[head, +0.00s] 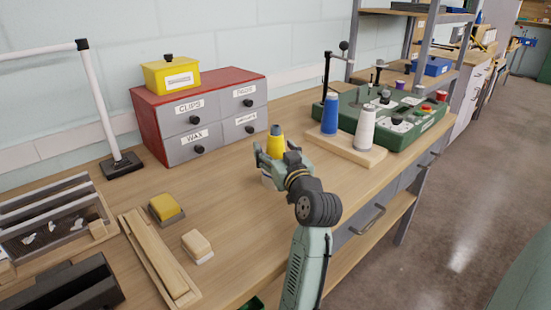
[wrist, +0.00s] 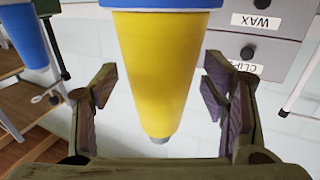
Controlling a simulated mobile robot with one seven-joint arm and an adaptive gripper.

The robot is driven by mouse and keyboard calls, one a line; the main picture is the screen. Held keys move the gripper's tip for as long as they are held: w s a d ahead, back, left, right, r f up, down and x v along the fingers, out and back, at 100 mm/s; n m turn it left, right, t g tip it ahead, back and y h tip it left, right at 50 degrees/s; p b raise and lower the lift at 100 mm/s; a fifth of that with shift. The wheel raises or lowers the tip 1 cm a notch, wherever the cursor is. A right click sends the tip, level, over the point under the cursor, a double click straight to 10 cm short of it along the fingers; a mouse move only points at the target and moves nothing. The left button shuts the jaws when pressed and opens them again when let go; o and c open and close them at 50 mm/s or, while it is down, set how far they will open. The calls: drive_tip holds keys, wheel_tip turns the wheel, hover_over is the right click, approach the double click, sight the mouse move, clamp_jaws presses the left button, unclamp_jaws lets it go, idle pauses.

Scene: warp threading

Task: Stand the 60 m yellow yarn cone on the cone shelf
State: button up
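The yellow yarn cone (head: 276,144) stands upright at my gripper (head: 275,160), over the middle of the bench. In the wrist view, which is upside down, the cone (wrist: 160,75) sits between the two fingers (wrist: 160,95), with its blue-banded base at the top. Narrow gaps show between the finger pads and the cone, so the fingers look open around it. My gripper hides part of its lower end in the head view. A low wooden board, apparently the cone shelf (head: 373,158), lies to the right. It bears a blue cone (head: 330,115) and a white cone (head: 365,128).
A red and grey drawer cabinet (head: 199,80) with a yellow box (head: 171,75) stands behind left. A green control unit (head: 425,125) is behind the board. Yellow (head: 166,208) and tan (head: 198,246) blocks lie at left. Bench between gripper and board is clear.

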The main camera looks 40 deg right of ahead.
drive_tip(key=c, duration=1.3)
drive_tip(key=shift+r, duration=0.1)
